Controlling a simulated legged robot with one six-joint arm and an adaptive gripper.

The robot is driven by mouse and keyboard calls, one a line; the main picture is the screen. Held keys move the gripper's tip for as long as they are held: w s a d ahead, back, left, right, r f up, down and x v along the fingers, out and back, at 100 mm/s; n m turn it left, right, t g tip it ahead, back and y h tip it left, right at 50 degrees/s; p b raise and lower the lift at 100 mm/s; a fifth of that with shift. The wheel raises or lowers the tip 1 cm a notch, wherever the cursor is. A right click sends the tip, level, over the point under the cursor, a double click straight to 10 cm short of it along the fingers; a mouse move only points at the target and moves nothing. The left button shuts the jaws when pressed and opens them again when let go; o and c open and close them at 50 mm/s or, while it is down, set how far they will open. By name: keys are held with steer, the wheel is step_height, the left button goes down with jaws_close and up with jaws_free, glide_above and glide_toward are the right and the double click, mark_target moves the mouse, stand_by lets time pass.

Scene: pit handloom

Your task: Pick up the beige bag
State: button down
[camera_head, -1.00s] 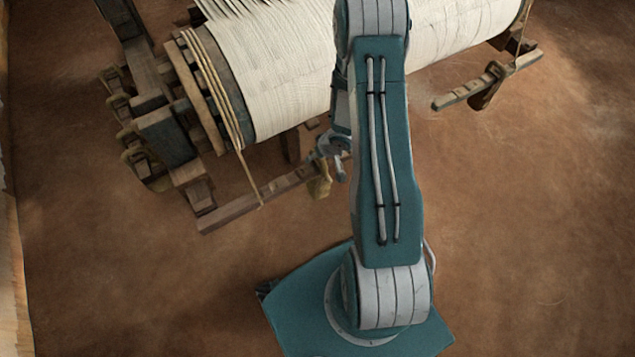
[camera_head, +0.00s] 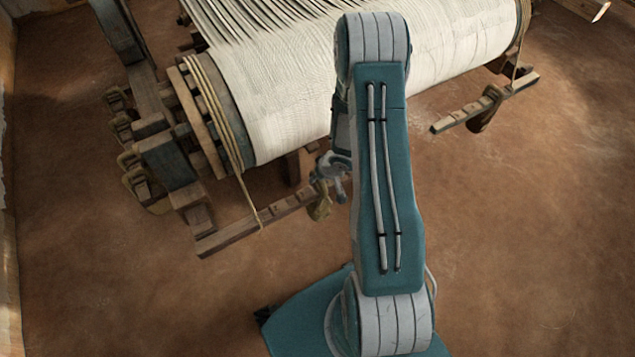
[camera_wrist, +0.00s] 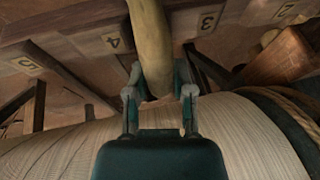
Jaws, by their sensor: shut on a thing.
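The beige bag (camera_wrist: 152,45) shows in the wrist view as a long, yellowish-beige shape between my fingers. My gripper (camera_wrist: 160,97) is shut on its near end, with one finger on each side. In the head view the bag (camera_head: 320,204) hangs by the right part of a wooden bar (camera_head: 236,229). My gripper (camera_head: 331,178) is just above and beside it there, partly hidden by my arm. I cannot tell whether the bag is still attached to the bar.
The numbered bar (camera_wrist: 185,27) crosses close behind the bag. The loom's wide white warp roll (camera_head: 290,110) lies behind my gripper. Similar bags hang at the left and on a right bar (camera_head: 452,121). The floor at front left and right is clear.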

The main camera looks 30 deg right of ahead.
steer(key=shift+r, duration=1.25)
steer(key=s+d, duration=0.4)
steer(key=s, duration=0.4)
steer(key=s+d, duration=0.4)
steer(key=s, duration=0.4)
steer(key=shift+d, duration=0.15)
